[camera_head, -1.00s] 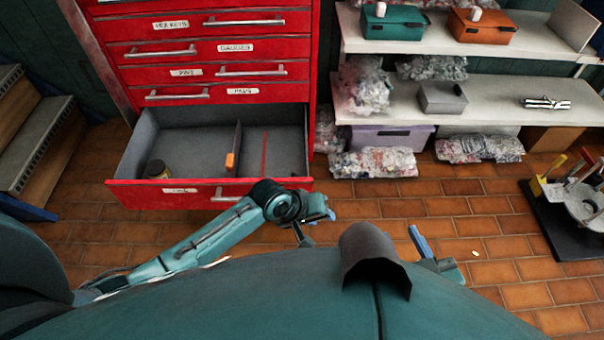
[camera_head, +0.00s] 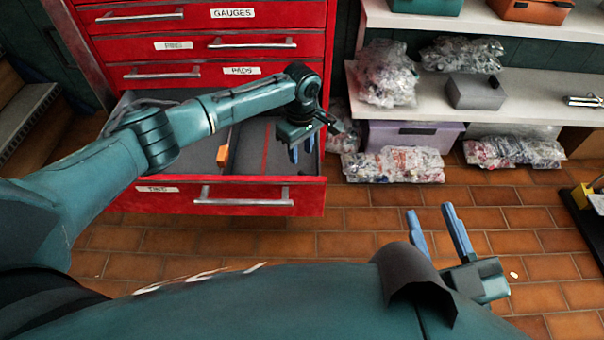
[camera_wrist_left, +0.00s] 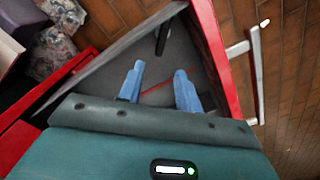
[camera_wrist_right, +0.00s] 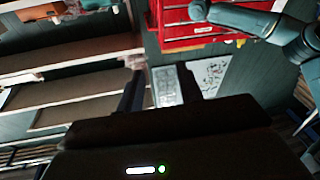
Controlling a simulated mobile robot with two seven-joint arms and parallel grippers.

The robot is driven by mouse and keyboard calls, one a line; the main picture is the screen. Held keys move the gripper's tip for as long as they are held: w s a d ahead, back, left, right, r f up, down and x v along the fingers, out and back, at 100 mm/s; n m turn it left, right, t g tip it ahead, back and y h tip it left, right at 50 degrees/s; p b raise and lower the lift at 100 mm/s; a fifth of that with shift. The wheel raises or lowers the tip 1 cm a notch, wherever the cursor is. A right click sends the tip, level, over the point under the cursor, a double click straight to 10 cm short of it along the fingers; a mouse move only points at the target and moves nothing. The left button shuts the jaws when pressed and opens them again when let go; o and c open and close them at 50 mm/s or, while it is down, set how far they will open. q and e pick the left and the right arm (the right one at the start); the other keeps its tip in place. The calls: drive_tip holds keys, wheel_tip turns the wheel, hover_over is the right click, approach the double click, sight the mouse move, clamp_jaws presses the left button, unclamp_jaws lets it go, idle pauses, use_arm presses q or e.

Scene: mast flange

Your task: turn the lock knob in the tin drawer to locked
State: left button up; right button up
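The open bottom drawer (camera_head: 310,197) of the red cabinet has a label (camera_head: 157,189) that seems to read TINS. Inside, a small orange block (camera_head: 223,155) shows at the divider; I cannot tell whether it is the lock knob or how it is turned. A red line (camera_head: 266,150) runs on the drawer floor right of the divider. My left gripper (camera_head: 301,150) is open and empty over the drawer's right part, fingers pointing down; the left wrist view shows its parted fingers (camera_wrist_left: 160,85) over the grey floor. My right gripper (camera_head: 430,212) is open and empty, outside the drawer.
My left arm covers the drawer's left part. Closed drawers with bar handles stand above it. To the right are shelves (camera_head: 410,105) with bagged goods, a grey box (camera_head: 476,92) and a lilac bin (camera_head: 412,135). The tiled floor (camera_head: 350,225) before the drawer is clear.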

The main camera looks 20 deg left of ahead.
sight(301, 172)
use_arm(q)
wheel_tip(301, 172, down, 8)
drive_tip(key=b, duration=0.3)
drive_tip(key=shift+f+b, duration=0.15)
drive_tip(key=shift+b, duration=0.15)
clamp_jaws()
use_arm(e)
drive_tip(key=shift+a+f+m+y, duration=0.1)
drive_tip(key=shift+a+m+y, duration=0.35)
drive_tip(key=shift+y, duration=0.15)
